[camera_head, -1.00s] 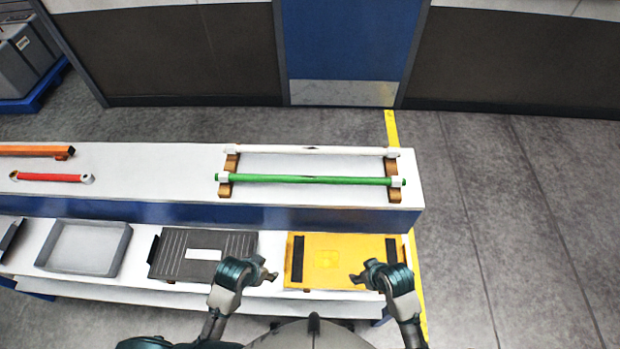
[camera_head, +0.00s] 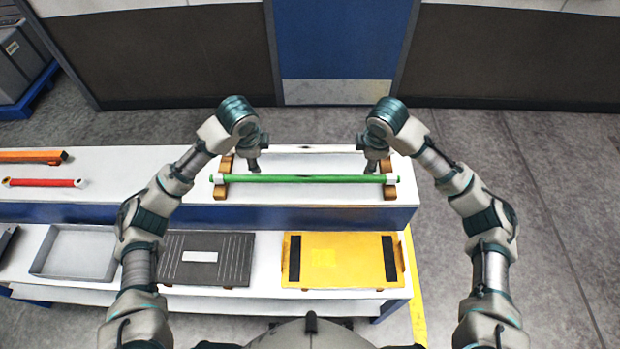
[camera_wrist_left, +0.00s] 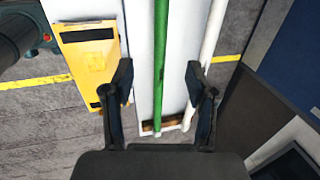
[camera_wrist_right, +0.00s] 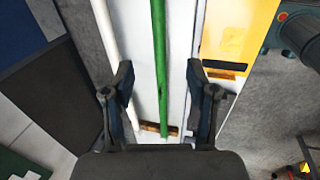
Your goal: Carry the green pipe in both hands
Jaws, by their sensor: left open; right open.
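The green pipe (camera_head: 305,179) lies across two wooden rests near the front of the raised shelf, with a white fitting near each end. My left gripper (camera_head: 254,166) is open above the pipe's left part. In the left wrist view the pipe (camera_wrist_left: 160,60) runs between the spread fingers (camera_wrist_left: 160,92), with nothing held. My right gripper (camera_head: 370,166) is open above the pipe's right part. In the right wrist view the pipe (camera_wrist_right: 160,60) also runs between the spread fingers (camera_wrist_right: 159,92). Both grippers look apart from the pipe.
A white pipe (camera_head: 310,149) lies parallel behind the green one, partly hidden by my grippers. A red bar (camera_head: 42,183) and an orange bar (camera_head: 30,157) lie on the shelf's left. A yellow plate (camera_head: 335,262), dark plate (camera_head: 206,258) and grey tray (camera_head: 75,276) sit on the lower front ledge.

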